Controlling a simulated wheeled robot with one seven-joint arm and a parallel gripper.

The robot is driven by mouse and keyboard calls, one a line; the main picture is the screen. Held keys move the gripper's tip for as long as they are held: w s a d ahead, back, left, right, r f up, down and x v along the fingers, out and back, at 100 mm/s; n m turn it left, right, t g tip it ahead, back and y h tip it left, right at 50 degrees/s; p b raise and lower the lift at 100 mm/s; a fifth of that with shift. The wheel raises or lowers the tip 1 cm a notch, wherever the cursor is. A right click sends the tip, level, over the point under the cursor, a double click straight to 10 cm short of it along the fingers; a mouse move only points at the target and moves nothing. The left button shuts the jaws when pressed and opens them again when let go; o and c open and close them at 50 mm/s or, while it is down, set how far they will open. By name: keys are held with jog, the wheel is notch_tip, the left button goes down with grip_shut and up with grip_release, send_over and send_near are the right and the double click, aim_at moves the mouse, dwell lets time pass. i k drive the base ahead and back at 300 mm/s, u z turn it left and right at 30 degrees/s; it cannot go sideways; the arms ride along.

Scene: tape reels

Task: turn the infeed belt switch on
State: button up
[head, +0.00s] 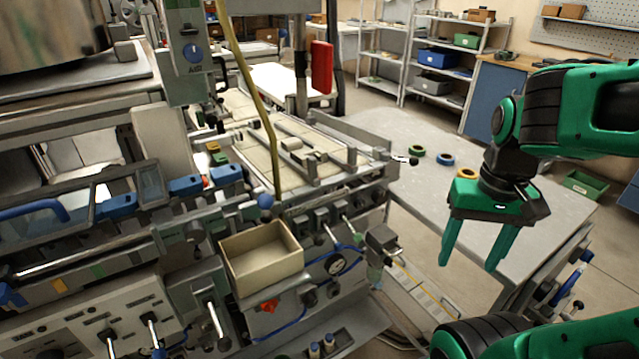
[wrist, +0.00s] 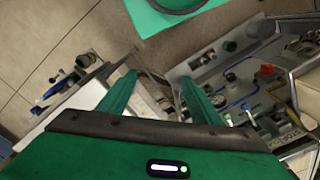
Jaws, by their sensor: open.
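A machine front panel carries a red switch-like part (head: 268,306) below a cream open box (head: 262,262). A small red part also shows on the panel in the wrist view (wrist: 266,69). I cannot read a label, so I cannot tell which control is the infeed belt switch or its position. My gripper (head: 469,265) is open and empty, fingers pointing down, to the right of the machine and apart from the panel. In the wrist view, its two green fingers (wrist: 160,80) are spread, with the panel beyond the right finger.
A grey table (head: 500,205) stands behind my gripper, with several coloured tape rings, including a blue one (head: 446,159).

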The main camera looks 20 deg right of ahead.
aim_at(359, 202)
jog(key=z, duration=0.05)
jog(key=k, duration=0.5)
jog(key=z, duration=0.75)
jog(key=k, duration=0.7)
jog(key=z, duration=0.45)
